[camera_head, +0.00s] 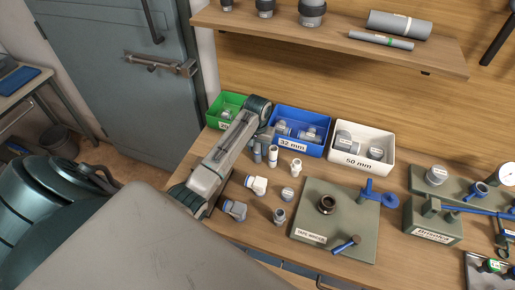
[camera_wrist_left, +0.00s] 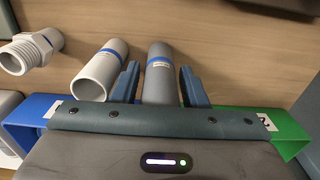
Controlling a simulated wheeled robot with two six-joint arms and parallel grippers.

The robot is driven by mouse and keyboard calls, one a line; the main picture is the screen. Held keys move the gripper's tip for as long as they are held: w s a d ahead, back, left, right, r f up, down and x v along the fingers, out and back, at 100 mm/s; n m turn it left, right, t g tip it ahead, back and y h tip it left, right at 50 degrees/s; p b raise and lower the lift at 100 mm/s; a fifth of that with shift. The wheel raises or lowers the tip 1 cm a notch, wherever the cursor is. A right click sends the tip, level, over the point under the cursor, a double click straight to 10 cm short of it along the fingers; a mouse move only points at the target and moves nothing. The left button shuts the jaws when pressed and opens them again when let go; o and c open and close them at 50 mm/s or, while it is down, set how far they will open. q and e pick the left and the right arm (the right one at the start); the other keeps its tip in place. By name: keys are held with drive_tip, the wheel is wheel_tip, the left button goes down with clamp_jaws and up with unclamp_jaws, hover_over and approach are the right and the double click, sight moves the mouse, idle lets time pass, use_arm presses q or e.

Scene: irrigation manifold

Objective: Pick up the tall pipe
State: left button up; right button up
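A grey pipe (camera_wrist_left: 160,80) with a blue band and a small label stands between the two fingers of my left gripper (camera_wrist_left: 160,84) in the left wrist view. A narrow gap seems to show beside it, so the fingers look open around it. In the head view the grey pipe (camera_head: 257,153) is just below my left gripper (camera_head: 263,138), partly covered by it. A paler pipe (camera_wrist_left: 98,72) with a blue band and an open end is just outside one finger; it also shows in the head view (camera_head: 273,156). My right gripper is not in view.
A green bin (camera_head: 213,112), a blue 32 mm bin (camera_head: 301,150) and a white 50 mm bin (camera_head: 361,171) line the back. White fittings (camera_head: 257,184) lie in front. A grey-green plate (camera_head: 320,246) with a blue-handled part is to the right.

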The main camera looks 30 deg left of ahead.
use_arm(q)
drive_tip(key=c, duration=0.8)
drive_tip(key=shift+o, duration=0.2)
